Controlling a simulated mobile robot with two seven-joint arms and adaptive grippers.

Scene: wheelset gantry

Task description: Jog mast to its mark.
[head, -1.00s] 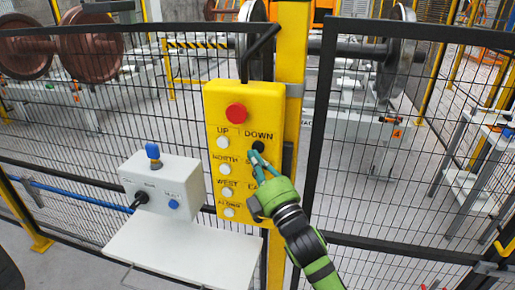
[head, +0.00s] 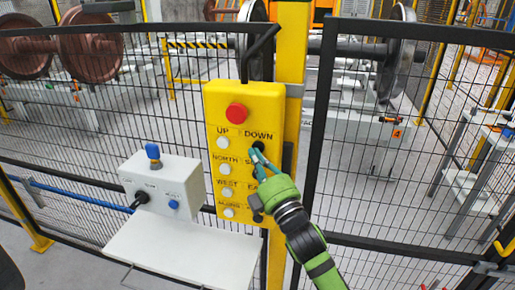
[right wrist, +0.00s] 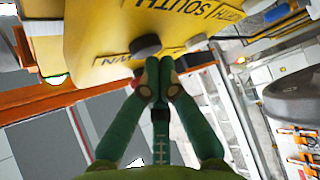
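The yellow pendant (head: 245,100) hangs on a yellow post in the head view. It has a red knob (head: 237,113) at the top and labelled buttons in two columns. The black DOWN button (head: 258,146) is in the right column and also shows in the right wrist view (right wrist: 146,45). My right gripper (head: 257,152) is shut and empty. Its fingertips (right wrist: 160,66) are together right at the DOWN button; I cannot tell whether they touch it. The arm covers parts of the lower right buttons. I cannot pick out the mast or its mark. My left gripper is not in view.
A white box (head: 165,183) with a blue knob stands left of the pendant, above a white shelf (head: 180,250). Black mesh fencing (head: 395,215) runs behind both. Beyond it are a brown wheelset (head: 90,45), a grey steel wheel (head: 398,55) and white stands.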

